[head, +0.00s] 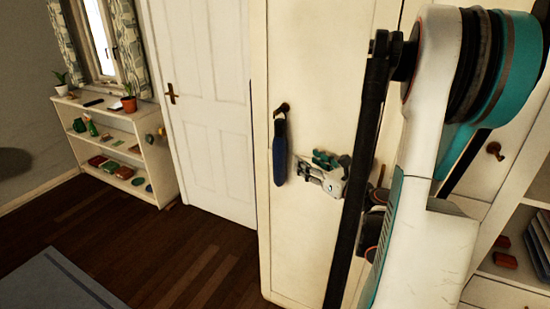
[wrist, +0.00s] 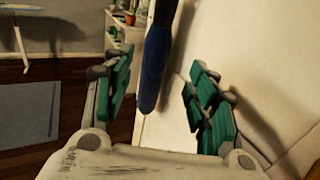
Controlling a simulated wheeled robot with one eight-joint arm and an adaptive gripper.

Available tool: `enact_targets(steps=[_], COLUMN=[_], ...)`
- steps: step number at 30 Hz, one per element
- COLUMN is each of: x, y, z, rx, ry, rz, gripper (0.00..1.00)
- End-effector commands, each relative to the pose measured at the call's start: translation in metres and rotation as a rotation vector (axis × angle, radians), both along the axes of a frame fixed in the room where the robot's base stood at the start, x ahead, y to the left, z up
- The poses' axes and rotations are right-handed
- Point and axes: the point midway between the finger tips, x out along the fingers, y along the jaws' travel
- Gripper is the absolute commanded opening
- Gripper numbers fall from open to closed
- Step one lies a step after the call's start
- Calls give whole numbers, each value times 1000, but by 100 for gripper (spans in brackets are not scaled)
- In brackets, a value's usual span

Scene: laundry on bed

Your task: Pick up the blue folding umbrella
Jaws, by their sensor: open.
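The blue folding umbrella (head: 279,152) hangs upright by its strap from a dark knob (head: 283,108) on the cream wardrobe door. My gripper (head: 322,167) is just to the right of it in the head view, in front of the door. In the wrist view the umbrella (wrist: 155,65) hangs between the two green-padded fingers of my gripper (wrist: 157,95), with a visible gap on both sides. The fingers are open and hold nothing. The umbrella's top runs out of the wrist view.
The cream wardrobe (head: 310,60) stands close to my gripper. A white door (head: 212,110) is left of it. A low white shelf (head: 152,150) with plants and small objects stands at the far left. A grey-blue rug (head: 50,283) lies on the open wooden floor (head: 185,262).

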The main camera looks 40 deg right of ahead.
Motion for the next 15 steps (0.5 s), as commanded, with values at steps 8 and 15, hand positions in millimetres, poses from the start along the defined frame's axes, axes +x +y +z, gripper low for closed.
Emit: enact_targets(steps=[8, 15], x=[53, 70], y=[-2, -4], z=[-2, -1], rx=[-2, -3], ry=[2, 2], rz=[5, 3], gripper=[53, 53])
